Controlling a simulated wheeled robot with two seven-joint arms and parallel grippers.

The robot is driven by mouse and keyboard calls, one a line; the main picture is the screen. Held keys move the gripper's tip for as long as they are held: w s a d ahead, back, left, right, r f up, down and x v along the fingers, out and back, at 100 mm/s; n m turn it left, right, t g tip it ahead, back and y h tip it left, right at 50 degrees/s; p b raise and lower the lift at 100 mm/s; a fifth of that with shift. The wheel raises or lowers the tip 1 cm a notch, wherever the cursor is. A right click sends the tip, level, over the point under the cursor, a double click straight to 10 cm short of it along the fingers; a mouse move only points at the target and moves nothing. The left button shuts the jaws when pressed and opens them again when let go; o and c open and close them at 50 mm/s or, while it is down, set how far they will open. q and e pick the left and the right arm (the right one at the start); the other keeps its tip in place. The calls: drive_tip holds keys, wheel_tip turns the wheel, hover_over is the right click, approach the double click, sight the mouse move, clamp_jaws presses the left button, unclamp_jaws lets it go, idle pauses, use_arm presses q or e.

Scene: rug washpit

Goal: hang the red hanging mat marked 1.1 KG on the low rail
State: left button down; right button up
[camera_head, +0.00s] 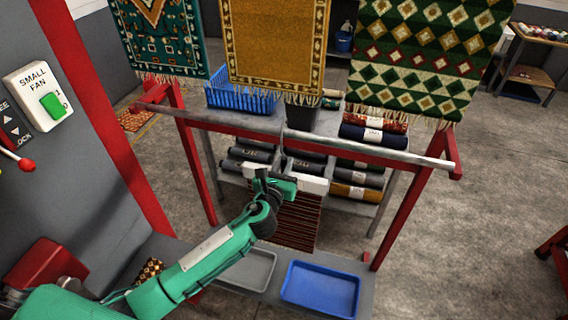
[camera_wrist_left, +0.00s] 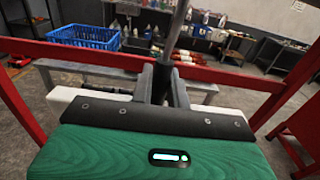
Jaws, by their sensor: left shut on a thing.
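A mat with dark red and black stripes (camera_head: 296,222) hangs below a white top bar (camera_head: 312,184); no weight mark is readable. My left gripper (camera_head: 276,184) is shut at the middle of this bar. In the left wrist view the fingers (camera_wrist_left: 163,90) close around a dark upright piece, and the white bar (camera_wrist_left: 62,98) shows at both sides. The low rail (camera_head: 330,146) is a grey bar on a red frame. The gripper and bar appear below the rail in the head view; I cannot tell whether anything touches it. My right gripper is not in view.
Patterned rugs (camera_head: 275,45) hang above. Behind the rail stand a shelf with rolled mats (camera_head: 360,180), a blue basket (camera_head: 240,98) and a dark bin (camera_head: 302,116). A blue tray (camera_head: 320,288) and a grey tray (camera_head: 250,268) lie below. A red post (camera_head: 105,110) stands left.

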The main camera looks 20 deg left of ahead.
use_arm(q)
drive_tip(key=shift+f+b, duration=0.6)
drive_tip(key=shift+f, duration=0.3)
drive_tip(key=c, duration=1.3)
unclamp_jaws()
drive_tip(key=shift+f, duration=0.15)
drive_tip(key=shift+s+f, duration=0.1)
drive_tip(key=shift+s, duration=0.45)
drive_tip(key=s+b, duration=0.2)
drive_tip(key=s, duration=0.4)
drive_tip(key=s+b, duration=0.1)
drive_tip(key=s, duration=0.5)
drive_tip(key=shift+s+a+r+b, duration=0.2)
drive_tip(key=shift+s+b, duration=0.15)
drive_tip(key=shift+s, duration=0.05)
